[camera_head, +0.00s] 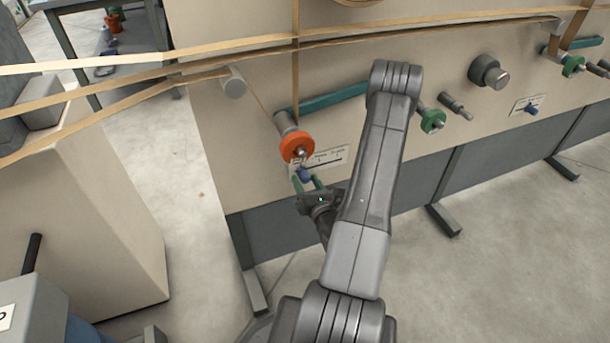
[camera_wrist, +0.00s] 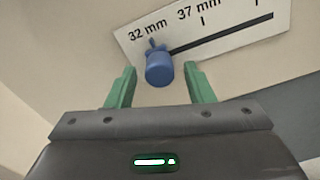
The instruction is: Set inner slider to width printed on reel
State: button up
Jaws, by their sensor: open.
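A blue slider knob (camera_wrist: 159,68) sits at the left end of a black slot on a white scale plate (camera_wrist: 232,26), with its pointer by the "32 mm" mark in the wrist view. A "37 mm" mark lies to its right; part of the scale runs out of view. My gripper (camera_wrist: 160,82) is open, its green fingers on either side of the knob, apart from it. In the head view the knob (camera_head: 304,174) is below an orange roller (camera_head: 297,147), and my gripper (camera_head: 310,183) is just under it. No reel print is readable.
Tan bands (camera_head: 230,43) run across the machine's beige panel (camera_head: 235,150). A second plate with a blue knob (camera_head: 530,108) is at the far right. A green roller (camera_head: 432,121) and a grey knob (camera_head: 488,72) stick out beyond my arm.

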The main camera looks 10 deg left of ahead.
aim_at(319, 166)
jog(key=shift+w+a, duration=0.4)
jog(key=shift+w, duration=0.15)
grip_shut()
jog(key=shift+w+d, duration=0.55)
jog(key=shift+d, duration=0.3)
jog(key=shift+w+d, duration=0.6)
jog(key=shift+d, duration=0.2)
jog(key=shift+w+d, duration=0.55)
jog(key=shift+d, duration=0.3)
grip_release()
